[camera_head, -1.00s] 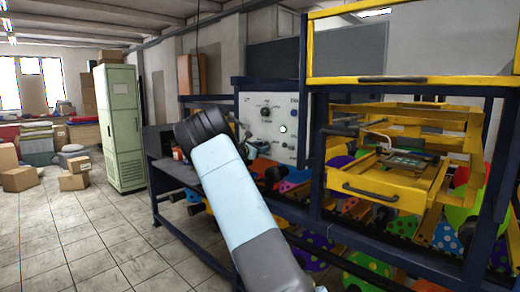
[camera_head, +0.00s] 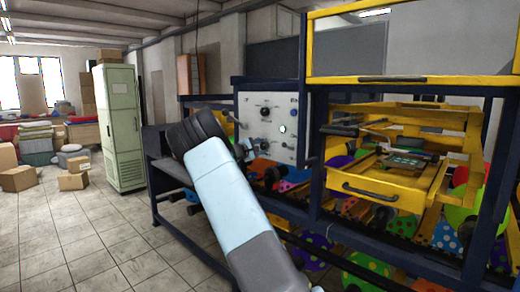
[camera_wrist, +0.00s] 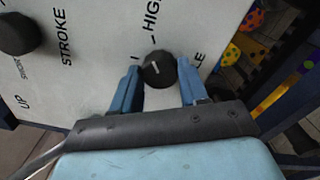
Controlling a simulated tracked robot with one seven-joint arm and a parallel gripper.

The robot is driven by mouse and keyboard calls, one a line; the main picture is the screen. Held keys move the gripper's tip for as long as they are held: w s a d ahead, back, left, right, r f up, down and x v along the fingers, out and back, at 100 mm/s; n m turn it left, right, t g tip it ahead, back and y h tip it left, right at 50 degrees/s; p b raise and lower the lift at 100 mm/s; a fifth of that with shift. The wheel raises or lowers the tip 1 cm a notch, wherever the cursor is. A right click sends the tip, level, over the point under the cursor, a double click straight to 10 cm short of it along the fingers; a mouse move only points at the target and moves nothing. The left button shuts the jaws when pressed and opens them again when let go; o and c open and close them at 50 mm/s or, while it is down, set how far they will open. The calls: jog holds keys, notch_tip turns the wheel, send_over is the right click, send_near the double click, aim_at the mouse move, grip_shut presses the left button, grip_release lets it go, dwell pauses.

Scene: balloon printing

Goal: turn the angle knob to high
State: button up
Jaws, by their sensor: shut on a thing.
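The angle knob (camera_wrist: 158,70) is a round black knob with a short white mark, on the white control panel (camera_wrist: 90,75). The word HIGH is printed above it in the wrist view, and a label partly cut off, ending in LE, is at its right. My gripper (camera_wrist: 160,80) has its two blue fingers on either side of the knob, shut on it. The knob's lower edge is close to the gripper body. In the head view my gripper (camera_head: 243,150) is small at the panel's lower left, mostly behind my arm.
A second black knob (camera_wrist: 17,34), labelled STROKE, sits at the left of the wrist view. The panel (camera_head: 284,102) hangs in a dark blue frame. A yellow printing frame (camera_head: 385,185) stands to its right, with colored balloons below. Open tiled floor lies at left.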

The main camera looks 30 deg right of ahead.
jog(key=shift+s+d+f+m, duration=0.15)
jog(key=shift+d+m, duration=0.05)
jog(key=shift+m, duration=0.6)
jog(key=shift+f, duration=0.1)
jog(key=o, duration=1.1)
jog(key=shift+c, duration=0.2)
jog(key=shift+a, duration=0.15)
jog(key=shift+a, duration=0.25)
jog(key=v, duration=1.3)
